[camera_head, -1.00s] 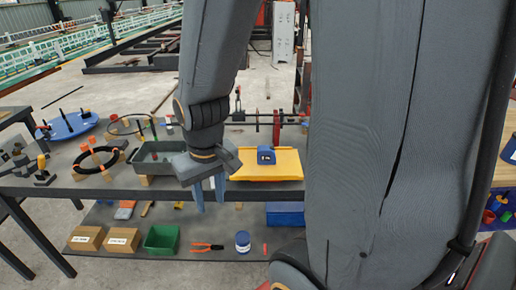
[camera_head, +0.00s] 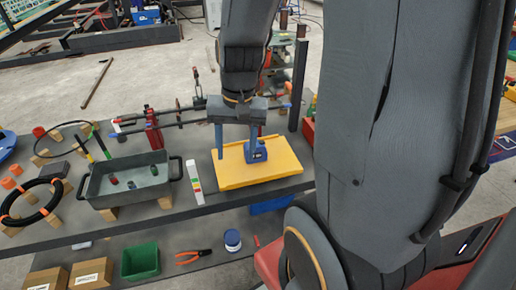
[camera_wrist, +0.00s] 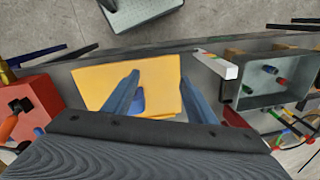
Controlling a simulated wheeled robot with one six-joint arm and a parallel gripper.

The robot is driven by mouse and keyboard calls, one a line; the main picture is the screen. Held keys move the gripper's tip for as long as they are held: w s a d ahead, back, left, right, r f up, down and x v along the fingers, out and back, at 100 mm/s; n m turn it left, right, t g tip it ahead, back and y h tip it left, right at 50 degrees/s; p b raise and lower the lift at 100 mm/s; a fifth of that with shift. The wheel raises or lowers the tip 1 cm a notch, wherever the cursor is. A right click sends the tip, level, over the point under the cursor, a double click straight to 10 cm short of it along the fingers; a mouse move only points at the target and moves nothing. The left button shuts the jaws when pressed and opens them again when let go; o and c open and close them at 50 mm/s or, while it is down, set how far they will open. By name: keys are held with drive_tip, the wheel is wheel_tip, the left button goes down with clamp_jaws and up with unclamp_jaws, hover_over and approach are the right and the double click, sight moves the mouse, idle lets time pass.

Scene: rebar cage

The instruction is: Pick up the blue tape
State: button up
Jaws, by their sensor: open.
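The blue tape (camera_head: 259,154), a small blue roll or dispenser with a pale mark, stands on a yellow board (camera_head: 230,176) on the upper shelf of a dark bench. My gripper (camera_head: 236,150) points down over the board, open, with nothing between its fingers. In the head view its right finger overlaps the tape, and its left finger is over the board's left part. In the wrist view the tape (camera_wrist: 139,101) shows beside the inner side of the left finger, partly hidden by it. I cannot tell whether they touch.
A grey tray (camera_head: 128,190) with small cylinders stands left of the board, with a white colour-marked strip (camera_head: 195,183) between them. A red clamp stand (camera_head: 153,128) and a dark post (camera_head: 299,85) stand behind. A red box (camera_wrist: 30,105) shows at left in the wrist view.

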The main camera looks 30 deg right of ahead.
sight(259, 143)
drive_tip(key=w+d+m+y, duration=0.1)
drive_tip(key=d+m, duration=0.3)
drive_tip(key=m, duration=0.1)
drive_tip(key=w+d+f+m+y, duration=0.1)
drive_tip(key=w+d+m, duration=0.1)
drive_tip(key=d+m, duration=0.2)
drive_tip(key=w+d+f+m+y+b, duration=0.1)
drive_tip(key=d+m, duration=0.3)
drive_tip(key=m, duration=0.1)
drive_tip(key=shift+w+m+t, duration=0.3)
drive_tip(key=shift+w, duration=0.05)
drive_tip(key=shift+f+y, duration=0.15)
drive_tip(key=shift+y, duration=0.15)
drive_tip(key=shift+w+a+f, duration=0.1)
drive_tip(key=shift+a+f, duration=0.05)
drive_tip(key=shift+f, duration=0.2)
drive_tip(key=shift+p+x, duration=0.9)
drive_tip(key=shift+x, duration=2.4)
clamp_jaws()
